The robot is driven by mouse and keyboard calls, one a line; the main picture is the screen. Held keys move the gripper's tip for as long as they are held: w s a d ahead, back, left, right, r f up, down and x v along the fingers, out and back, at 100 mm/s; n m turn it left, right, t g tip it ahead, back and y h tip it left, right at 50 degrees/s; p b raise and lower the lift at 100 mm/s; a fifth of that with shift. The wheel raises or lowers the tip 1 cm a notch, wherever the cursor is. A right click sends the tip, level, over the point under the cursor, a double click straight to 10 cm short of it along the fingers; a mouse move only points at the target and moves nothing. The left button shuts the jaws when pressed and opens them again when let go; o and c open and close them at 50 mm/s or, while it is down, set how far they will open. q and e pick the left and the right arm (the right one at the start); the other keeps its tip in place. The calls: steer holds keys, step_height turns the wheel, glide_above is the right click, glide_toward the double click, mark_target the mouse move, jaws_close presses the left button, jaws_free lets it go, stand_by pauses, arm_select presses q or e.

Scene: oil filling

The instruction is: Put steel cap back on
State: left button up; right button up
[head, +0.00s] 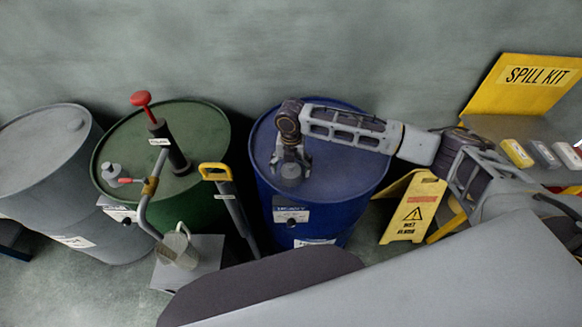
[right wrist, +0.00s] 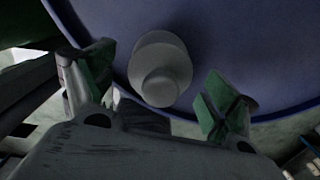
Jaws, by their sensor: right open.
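The steel cap (right wrist: 160,72) is a grey, stepped round piece on the top of the blue drum (head: 340,165). In the right wrist view it sits between the spread fingers of my right gripper (right wrist: 153,92), with a gap on both sides. In the head view my right gripper (head: 291,168) points down over the left part of the blue drum's lid and largely hides the cap. I cannot tell whether the cap is seated in an opening or lies loose. My left gripper is not in view.
Left of the blue drum stands a green drum (head: 205,130) with a red-handled pump (head: 168,145), then a grey drum (head: 40,150). A metal jug (head: 180,248) stands on a grey box in front. A yellow wet-floor sign (head: 412,208) and spill kit (head: 530,85) are at the right.

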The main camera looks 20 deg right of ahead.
step_height(320, 180, up, 12)
steer(key=shift+f, duration=0.1)
stand_by(0.5)
stand_by(0.5)
